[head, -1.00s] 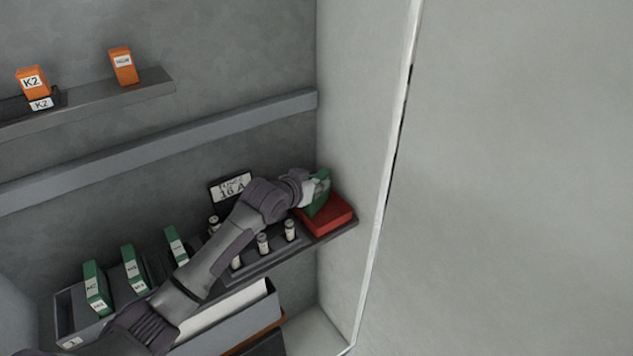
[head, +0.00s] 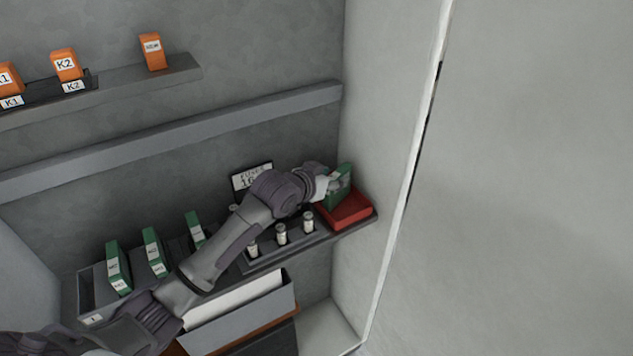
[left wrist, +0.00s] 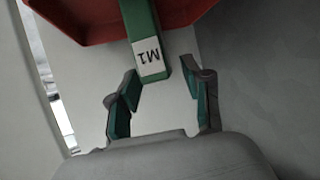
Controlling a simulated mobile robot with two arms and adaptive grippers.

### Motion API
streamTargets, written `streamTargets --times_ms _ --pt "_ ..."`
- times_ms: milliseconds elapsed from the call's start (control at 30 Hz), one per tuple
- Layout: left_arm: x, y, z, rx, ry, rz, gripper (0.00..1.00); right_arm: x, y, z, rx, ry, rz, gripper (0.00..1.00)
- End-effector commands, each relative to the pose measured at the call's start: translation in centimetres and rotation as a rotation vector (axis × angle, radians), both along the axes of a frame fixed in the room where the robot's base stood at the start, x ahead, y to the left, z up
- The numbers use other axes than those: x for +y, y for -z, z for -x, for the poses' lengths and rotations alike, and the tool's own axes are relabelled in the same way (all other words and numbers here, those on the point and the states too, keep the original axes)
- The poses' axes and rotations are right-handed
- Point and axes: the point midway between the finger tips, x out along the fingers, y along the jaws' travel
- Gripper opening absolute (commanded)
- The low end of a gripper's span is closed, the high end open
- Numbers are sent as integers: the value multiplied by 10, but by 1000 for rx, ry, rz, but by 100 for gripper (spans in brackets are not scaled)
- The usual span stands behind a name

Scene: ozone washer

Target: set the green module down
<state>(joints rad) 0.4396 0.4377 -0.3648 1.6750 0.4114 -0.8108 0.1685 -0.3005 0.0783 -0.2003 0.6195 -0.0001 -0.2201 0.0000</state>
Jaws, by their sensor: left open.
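The green module (head: 344,172) stands upright at the red tray (head: 352,212), at the right end of the lower shelf. In the left wrist view, the green module (left wrist: 148,40) shows a white M1 label facing me, with the red tray (left wrist: 85,22) behind it. My left gripper (head: 331,187) is at the module's near left side. In the left wrist view, my left gripper (left wrist: 168,82) is open, its fingers spread apart with the module's labelled end just beyond and between the tips. The module's contact with the tray floor is hidden. My right gripper is not in view.
Several small fuses (head: 282,234) stand in a holder under my left arm, with a sign (head: 251,178) behind. Other green modules (head: 118,268) stand in a grey rack at left. Orange modules (head: 153,52) stand on the upper shelf. A wall (head: 385,130) bounds the right.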

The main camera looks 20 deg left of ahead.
Motion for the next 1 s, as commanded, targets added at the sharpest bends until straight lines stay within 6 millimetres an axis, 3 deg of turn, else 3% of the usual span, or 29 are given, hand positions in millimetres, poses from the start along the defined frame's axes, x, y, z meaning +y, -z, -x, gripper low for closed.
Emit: streamTargets --times_ms 200,400,600,1000 --pt "12 -19 40 -1 1 -1 49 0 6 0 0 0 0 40" --pt "19 -32 67 0 0 -1 49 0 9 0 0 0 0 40" --pt "21 -38 77 0 0 1 49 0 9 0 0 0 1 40" --pt "21 -39 77 0 0 1 49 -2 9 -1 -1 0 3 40"
